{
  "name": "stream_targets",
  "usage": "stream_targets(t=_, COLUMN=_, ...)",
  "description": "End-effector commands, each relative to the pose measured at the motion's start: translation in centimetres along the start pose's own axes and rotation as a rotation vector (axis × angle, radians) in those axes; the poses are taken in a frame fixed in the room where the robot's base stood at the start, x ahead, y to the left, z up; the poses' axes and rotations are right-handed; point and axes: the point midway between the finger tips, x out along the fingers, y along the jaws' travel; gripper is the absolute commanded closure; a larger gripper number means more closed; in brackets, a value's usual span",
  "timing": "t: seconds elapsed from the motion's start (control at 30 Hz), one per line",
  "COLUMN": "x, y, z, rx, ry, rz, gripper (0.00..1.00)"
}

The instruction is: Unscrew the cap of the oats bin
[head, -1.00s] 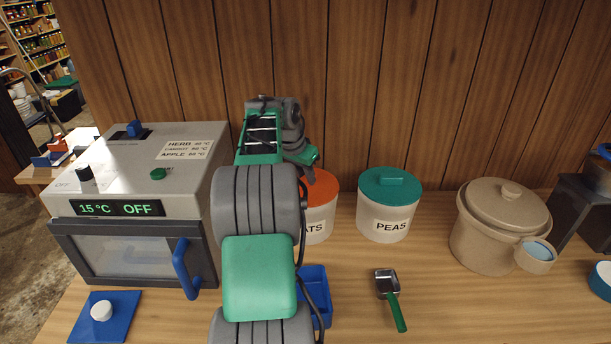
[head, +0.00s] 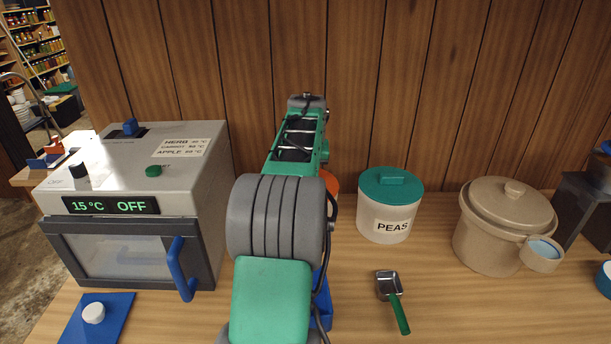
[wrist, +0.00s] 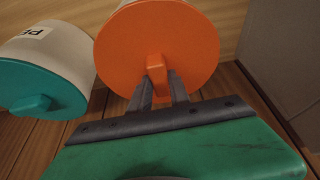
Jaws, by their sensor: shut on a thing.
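The oats bin's orange cap (wrist: 128,48) fills the upper middle of the wrist view. It has a raised orange grip bar (wrist: 155,64). My gripper (wrist: 158,78) is shut on this bar, with one dark finger on each side. The cap looks seated on the pale bin, of which only a sliver shows above it. In the head view, only a small edge of the orange cap (head: 331,181) shows beside my arm. My arm hides my gripper and most of the bin there.
A peas bin (head: 382,220) with a teal lid stands right of the oats bin. A green-handled scoop (head: 398,312) lies in front. A beige crock (head: 484,240) is farther right. A grey oven-like box (head: 140,185) with a blue handle stands left. A wooden wall closes the back.

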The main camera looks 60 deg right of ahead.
Motion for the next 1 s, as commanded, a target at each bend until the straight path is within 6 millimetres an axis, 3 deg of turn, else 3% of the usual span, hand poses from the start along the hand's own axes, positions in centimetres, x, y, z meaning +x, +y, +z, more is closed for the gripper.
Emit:
stream_targets(t=0.13, x=-0.16, y=0.24, z=-0.02, rx=-0.136, ry=-0.004, rz=-0.057, gripper=1.0)
stream_targets(t=0.47, x=-0.12, y=0.2, z=-0.02, rx=-0.167, ry=-0.004, rz=-0.07, gripper=1.0)
stream_targets(t=0.8, x=-0.32, y=0.43, z=-0.16, rx=-0.463, ry=-0.006, rz=-0.195, gripper=1.0)
stream_targets(t=1.0, x=0.13, y=0.35, z=0.01, rx=-0.517, ry=-0.004, rz=-0.215, gripper=1.0)
